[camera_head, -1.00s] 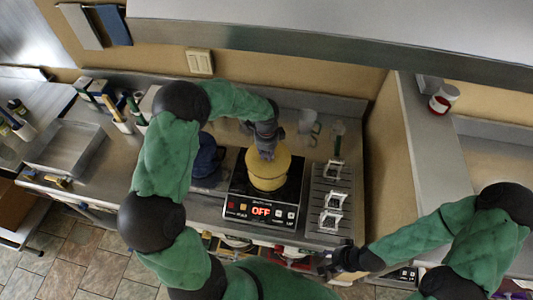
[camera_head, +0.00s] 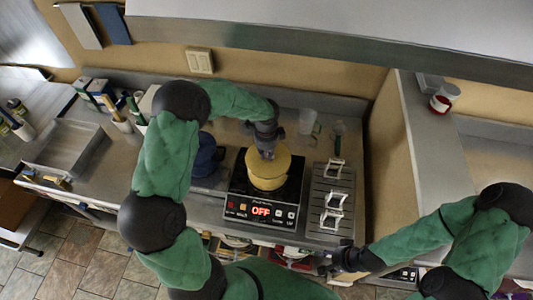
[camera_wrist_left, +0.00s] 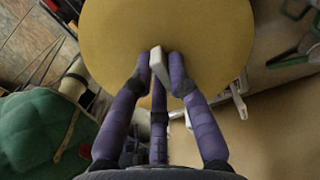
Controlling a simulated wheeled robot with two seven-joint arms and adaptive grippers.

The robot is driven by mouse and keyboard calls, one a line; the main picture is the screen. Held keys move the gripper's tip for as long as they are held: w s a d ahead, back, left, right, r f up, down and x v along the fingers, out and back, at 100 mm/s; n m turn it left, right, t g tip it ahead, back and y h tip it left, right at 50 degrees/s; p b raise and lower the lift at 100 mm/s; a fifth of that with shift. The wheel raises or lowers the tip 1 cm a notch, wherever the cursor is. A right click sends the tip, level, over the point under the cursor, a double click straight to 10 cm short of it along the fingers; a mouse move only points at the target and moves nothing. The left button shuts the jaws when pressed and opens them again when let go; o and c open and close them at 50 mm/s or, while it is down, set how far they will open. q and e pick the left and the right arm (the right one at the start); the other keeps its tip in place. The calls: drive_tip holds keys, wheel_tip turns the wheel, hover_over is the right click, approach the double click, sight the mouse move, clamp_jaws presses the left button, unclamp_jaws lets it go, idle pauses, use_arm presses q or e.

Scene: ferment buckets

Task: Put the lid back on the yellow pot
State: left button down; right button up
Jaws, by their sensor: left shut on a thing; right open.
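The yellow pot (camera_head: 267,182) stands on the black cooktop, whose display reads OFF. Its round yellow lid (camera_head: 272,160) is at the pot's top, and I cannot tell whether it is fully seated. My left gripper (camera_head: 266,152) is above the lid. In the left wrist view, the lid (camera_wrist_left: 205,45) fills the upper middle, and the fingers of my left gripper (camera_wrist_left: 160,65) are shut on its pale handle (camera_wrist_left: 160,68). The pot below is hidden there. My right gripper (camera_head: 328,265) is open and empty, low in front of the counter edge.
The cooktop (camera_head: 262,213) sits on the steel counter. A dark blue pot (camera_head: 207,157) stands close to its left. A ribbed tray (camera_head: 330,200) with several white racks is to its right. A clear cup (camera_head: 308,121) stands behind. A metal tray (camera_head: 68,147) lies far left.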

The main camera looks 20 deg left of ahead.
use_arm(q)
drive_tip(key=c, duration=0.6)
unclamp_jaws()
drive_tip(key=shift+c, duration=0.2)
drive_tip(key=shift+r, duration=0.1)
drive_tip(key=shift+r+p, duration=2.15)
drive_tip(key=shift+r, duration=1.3)
clamp_jaws()
